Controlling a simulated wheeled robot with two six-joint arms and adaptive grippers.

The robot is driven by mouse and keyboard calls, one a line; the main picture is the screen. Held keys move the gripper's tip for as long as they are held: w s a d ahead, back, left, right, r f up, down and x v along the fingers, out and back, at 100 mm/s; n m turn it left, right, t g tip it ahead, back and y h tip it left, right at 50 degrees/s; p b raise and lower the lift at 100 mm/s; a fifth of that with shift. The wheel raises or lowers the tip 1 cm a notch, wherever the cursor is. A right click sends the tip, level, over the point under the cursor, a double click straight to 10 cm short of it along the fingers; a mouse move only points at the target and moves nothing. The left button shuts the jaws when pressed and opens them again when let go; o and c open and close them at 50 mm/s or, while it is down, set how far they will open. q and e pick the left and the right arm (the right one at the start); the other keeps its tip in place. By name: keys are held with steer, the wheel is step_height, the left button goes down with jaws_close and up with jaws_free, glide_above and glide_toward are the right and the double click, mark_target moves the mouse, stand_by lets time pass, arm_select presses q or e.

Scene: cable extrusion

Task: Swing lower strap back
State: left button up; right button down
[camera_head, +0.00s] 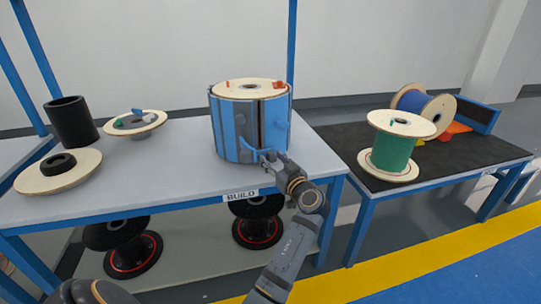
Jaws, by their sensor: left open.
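A drum (228,128) with blue side panels and pale wooden end discs stands upright on the grey table marked BUILD. Small orange parts sit on its top disc (247,89). A thin blue strap-like piece (247,146) shows low on the drum's front; I cannot clearly tell where it begins and ends. My left gripper (265,156) is open at the lower front of the drum, close beside this piece. Whether it touches is too small to tell. My left forearm hides part of the table edge. My right gripper is not in view.
A black cylinder (72,122) and flanged discs (58,172) stand on the table's left. Black reels (257,231) sit on the shelf below. The right table (330,137) holds a green spool (391,152) and a blue spool (421,103).

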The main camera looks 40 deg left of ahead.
arm_select(q)
jaws_close()
stand_by(0.3)
